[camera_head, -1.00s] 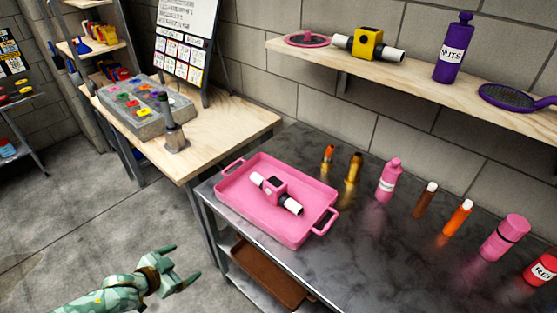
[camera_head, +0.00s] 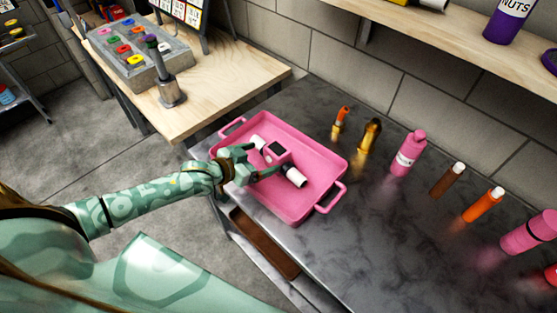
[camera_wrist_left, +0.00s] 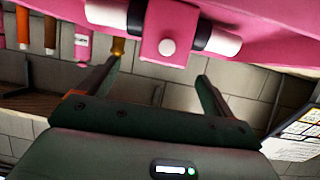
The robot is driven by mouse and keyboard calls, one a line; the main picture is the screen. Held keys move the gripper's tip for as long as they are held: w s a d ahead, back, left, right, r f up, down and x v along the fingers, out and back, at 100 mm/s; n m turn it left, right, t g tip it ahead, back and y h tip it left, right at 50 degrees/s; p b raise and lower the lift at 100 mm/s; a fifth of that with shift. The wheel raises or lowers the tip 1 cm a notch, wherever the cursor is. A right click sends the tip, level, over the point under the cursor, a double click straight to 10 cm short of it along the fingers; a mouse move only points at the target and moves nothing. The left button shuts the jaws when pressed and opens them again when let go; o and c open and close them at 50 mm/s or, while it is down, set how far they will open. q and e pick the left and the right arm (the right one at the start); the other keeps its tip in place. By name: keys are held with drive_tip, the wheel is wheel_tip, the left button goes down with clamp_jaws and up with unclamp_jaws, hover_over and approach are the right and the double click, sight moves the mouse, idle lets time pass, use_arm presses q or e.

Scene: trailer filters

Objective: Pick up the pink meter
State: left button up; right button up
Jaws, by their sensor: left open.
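The pink meter (camera_head: 277,152), a pink block with black collars and a white cylinder at each end, lies in the pink tray (camera_head: 318,157) on the dark metal table. My left gripper (camera_head: 262,163) reaches over the tray's near-left side, its fingers open close to the meter. In the left wrist view the meter (camera_wrist_left: 166,28) shows just beyond the open fingertips (camera_wrist_left: 160,72), with its pink block roughly between them and no clear contact. Part of one white end is hidden by the gripper in the head view. My right gripper is not in view.
Right of the tray stand an orange-topped bottle (camera_head: 341,117), a gold bottle (camera_head: 369,135), a pink bottle (camera_head: 409,153), brown (camera_head: 448,180) and orange (camera_head: 483,205) tubes. A wooden bench (camera_head: 225,80) adjoins at left. A wooden shelf (camera_head: 430,22) hangs above.

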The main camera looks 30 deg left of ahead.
sight(272, 152)
use_arm(q)
drive_tip(key=shift+w+d+f, duration=0.15)
drive_tip(key=shift+w+d, duration=0.05)
drive_tip(key=shift+w, duration=0.15)
drive_tip(key=b+x, duration=0.2)
drive_tip(key=x, duration=0.3)
drive_tip(key=shift+w+a, duration=0.1)
drive_tip(key=shift+w, duration=0.15)
drive_tip(key=shift+s, duration=0.1)
drive_tip(key=c, duration=1.2)
